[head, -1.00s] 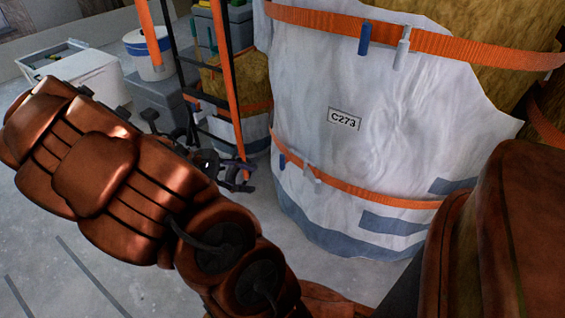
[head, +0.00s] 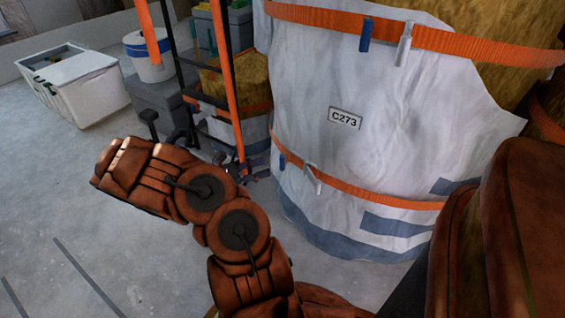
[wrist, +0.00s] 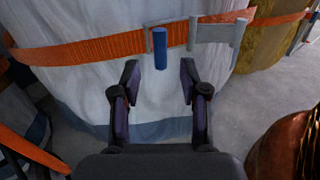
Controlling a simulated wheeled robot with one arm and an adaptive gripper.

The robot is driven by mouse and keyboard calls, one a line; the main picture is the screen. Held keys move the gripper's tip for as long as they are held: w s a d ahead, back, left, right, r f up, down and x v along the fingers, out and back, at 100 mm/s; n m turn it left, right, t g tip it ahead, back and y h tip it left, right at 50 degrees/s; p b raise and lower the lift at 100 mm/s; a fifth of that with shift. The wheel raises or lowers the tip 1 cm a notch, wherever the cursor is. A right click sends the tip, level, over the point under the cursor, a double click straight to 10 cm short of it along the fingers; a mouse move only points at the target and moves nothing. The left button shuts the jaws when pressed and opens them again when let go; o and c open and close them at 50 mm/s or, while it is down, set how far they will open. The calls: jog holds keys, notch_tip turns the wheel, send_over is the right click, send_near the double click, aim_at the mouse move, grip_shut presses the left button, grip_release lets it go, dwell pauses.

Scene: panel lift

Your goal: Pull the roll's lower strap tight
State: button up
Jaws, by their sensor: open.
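The big roll (head: 385,130) is wrapped in white sheet with a C273 label and stands upright. Its lower strap (head: 385,199) is an orange band; it also crosses the top of the wrist view (wrist: 90,50). A blue tab (head: 282,161) hangs on this strap beside a grey buckle (head: 312,180). In the wrist view the blue tab (wrist: 160,48) hangs just beyond my fingertips, roughly centred between them, and the grey buckle (wrist: 215,30) is to its right. My gripper (wrist: 158,80) is open and empty.
An upper orange strap (head: 470,44) with its own blue tab and grey buckle circles the roll higher up. A black rack with orange uprights (head: 226,75) stands left of the roll. A white bin (head: 85,90) and a bucket (head: 148,60) stand behind. The floor at left is clear.

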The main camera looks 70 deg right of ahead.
aim_at(282, 162)
jog(key=shift+b+x, duration=1.45)
jog(key=shift+x, duration=2.35)
jog(key=shift+c, duration=0.2)
jog(key=shift+f, duration=0.1)
grip_shut()
